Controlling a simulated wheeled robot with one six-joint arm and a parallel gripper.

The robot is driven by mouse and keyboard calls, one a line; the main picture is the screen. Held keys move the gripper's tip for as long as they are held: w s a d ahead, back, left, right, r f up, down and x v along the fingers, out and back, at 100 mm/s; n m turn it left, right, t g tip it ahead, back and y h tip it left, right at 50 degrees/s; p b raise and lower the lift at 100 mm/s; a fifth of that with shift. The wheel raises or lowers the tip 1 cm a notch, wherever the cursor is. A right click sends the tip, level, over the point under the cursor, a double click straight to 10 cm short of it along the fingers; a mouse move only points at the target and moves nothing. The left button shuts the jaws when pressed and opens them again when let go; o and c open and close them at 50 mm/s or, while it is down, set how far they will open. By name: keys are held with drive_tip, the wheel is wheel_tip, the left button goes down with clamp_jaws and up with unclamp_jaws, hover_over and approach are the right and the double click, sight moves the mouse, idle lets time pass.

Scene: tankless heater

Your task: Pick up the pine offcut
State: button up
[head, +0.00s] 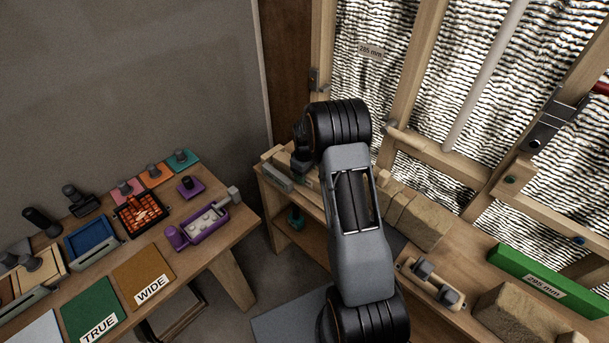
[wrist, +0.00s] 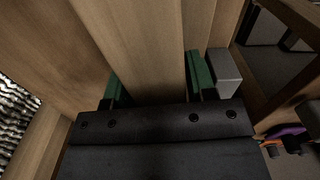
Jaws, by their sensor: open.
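A pale wooden piece (wrist: 145,45), which looks like the pine offcut, runs between the fingers of my gripper (wrist: 158,88) in the wrist view. The green fingers stand apart, one on each side of it. The left finger is close to its face; I cannot tell whether either finger touches. The lower part of the piece is hidden behind the dark gripper body. In the head view my arm reaches down over the left end of the right bench, and the fingertips are hard to make out. Pale wood (head: 274,154) shows there, but I cannot tell which piece it is.
A grey block (wrist: 224,72) sits close beside the right finger; a grey bar (head: 277,178) lies on the bench end. Wall studs (head: 398,75) rise behind. Tan blocks (head: 420,217) and a green block (head: 540,283) lie to the right. The left table (head: 225,245) holds several trays.

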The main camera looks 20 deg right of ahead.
drive_tip(key=c, duration=0.7)
drive_tip(key=shift+c, duration=0.3)
drive_tip(key=shift+r, duration=0.15)
drive_tip(key=shift+r, duration=0.3)
wheel_tip(320, 180, up, 2)
drive_tip(key=shift+b, duration=0.5)
drive_tip(key=s+r, duration=0.1)
drive_tip(key=r, duration=0.1)
drive_tip(key=s+r, duration=0.4)
drive_tip(key=shift+s+d+r+b, duration=0.1)
drive_tip(key=shift+d+r+b, duration=0.1)
drive_tip(key=shift+d+b, duration=0.2)
drive_tip(key=s+d+r+b, duration=0.1)
drive_tip(key=s+r, duration=0.2)
drive_tip(key=s, duration=0.5)
drive_tip(key=shift+s+r, duration=0.35)
drive_tip(key=shift+r, duration=0.05)
